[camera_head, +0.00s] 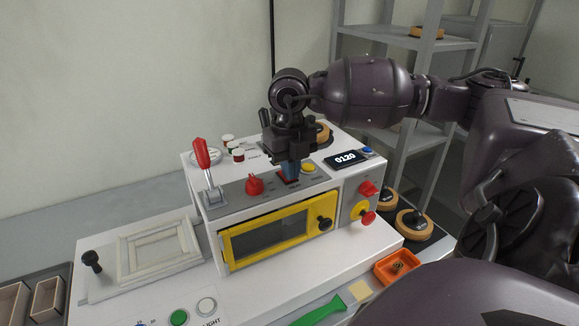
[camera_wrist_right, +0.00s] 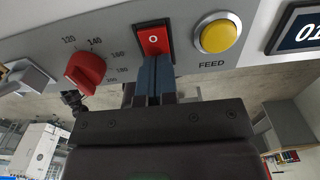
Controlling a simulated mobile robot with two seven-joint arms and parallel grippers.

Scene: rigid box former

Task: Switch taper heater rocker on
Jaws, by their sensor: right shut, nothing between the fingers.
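The red rocker switch (camera_wrist_right: 153,40) sits in a black frame on the grey sloped panel, with an "O" mark showing in the right wrist view. In the head view the rocker (camera_head: 288,181) is partly hidden behind my gripper. My right gripper (camera_wrist_right: 154,62) is shut and empty. Its blue-grey fingertips are at the lower edge of the rocker; I cannot tell whether they touch it. In the head view the right gripper (camera_head: 290,172) points down at the panel from above. My left gripper is not in view.
Left of the rocker is a red dial (camera_wrist_right: 86,72); right of it is a yellow FEED button (camera_wrist_right: 218,36). A display (camera_head: 346,159) reads 0120. Below is a yellow-framed window (camera_head: 231,252). A red lever (camera_head: 203,155) stands at the panel's left end.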

